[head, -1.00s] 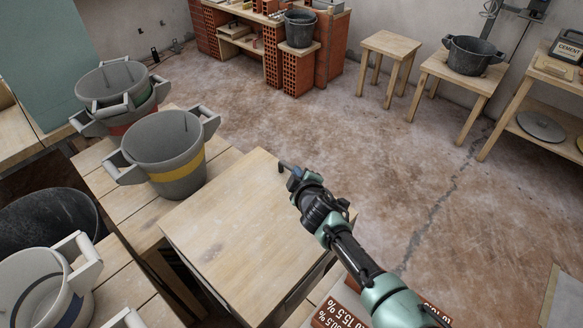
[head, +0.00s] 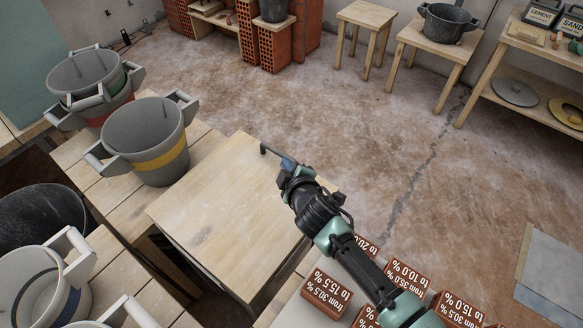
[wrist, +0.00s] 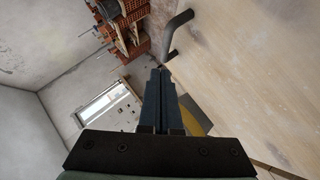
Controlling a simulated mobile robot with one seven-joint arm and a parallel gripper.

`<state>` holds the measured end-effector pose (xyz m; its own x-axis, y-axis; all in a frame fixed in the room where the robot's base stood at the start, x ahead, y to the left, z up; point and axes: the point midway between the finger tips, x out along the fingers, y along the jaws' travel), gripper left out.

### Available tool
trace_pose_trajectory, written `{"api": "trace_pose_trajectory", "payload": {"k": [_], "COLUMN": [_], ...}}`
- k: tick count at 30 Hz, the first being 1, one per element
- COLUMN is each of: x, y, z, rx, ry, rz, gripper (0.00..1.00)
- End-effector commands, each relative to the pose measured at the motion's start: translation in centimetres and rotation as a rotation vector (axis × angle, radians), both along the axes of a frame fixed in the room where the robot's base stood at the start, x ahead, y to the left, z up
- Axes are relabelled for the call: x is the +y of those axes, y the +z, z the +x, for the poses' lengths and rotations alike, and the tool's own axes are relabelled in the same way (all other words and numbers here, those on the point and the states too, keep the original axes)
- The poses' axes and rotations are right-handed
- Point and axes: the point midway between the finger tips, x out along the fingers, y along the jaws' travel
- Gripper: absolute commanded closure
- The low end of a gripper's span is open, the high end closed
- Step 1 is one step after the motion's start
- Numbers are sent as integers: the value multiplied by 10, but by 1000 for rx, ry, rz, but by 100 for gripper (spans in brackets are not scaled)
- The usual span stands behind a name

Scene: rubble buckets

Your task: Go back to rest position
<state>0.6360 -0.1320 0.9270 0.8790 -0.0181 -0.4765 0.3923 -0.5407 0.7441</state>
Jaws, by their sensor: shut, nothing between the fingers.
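My gripper (head: 284,160) reaches over the far right part of a bare wooden table (head: 222,215) in the head view. In the wrist view the two fingers (wrist: 161,80) are closed together with nothing between them. A dark bent rod (wrist: 176,32) shows just beyond the fingertips in the wrist view. I cannot tell from the wrist view whether the fingertips touch it. The wooden tabletop (wrist: 250,70) fills the right side of that view.
A grey bucket with a yellow band (head: 150,140) stands left of the table. Stacked buckets (head: 88,80) are behind it, and a blue-banded bucket (head: 40,285) is at lower left. Labelled bricks (head: 325,294) lie below my arm. Open floor (head: 370,150) lies to the right.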

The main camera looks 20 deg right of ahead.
Motion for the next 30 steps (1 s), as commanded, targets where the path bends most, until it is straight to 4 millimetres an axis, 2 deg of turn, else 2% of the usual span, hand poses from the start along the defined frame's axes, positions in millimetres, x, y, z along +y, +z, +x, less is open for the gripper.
{"api": "trace_pose_trajectory", "payload": {"k": [3, 9, 20, 23, 30], "x": [-1, 0, 1, 1, 1], "y": [9, 18, 27, 42, 101], "z": [-16, -33, -40, -40, -40], "rx": [0, 0, 0, 0, 0], "ry": [-3, -2, 0, 0, 0], "rz": [2, 0, 0, 0, 0], "gripper": [100, 100, 100, 100, 100]}}
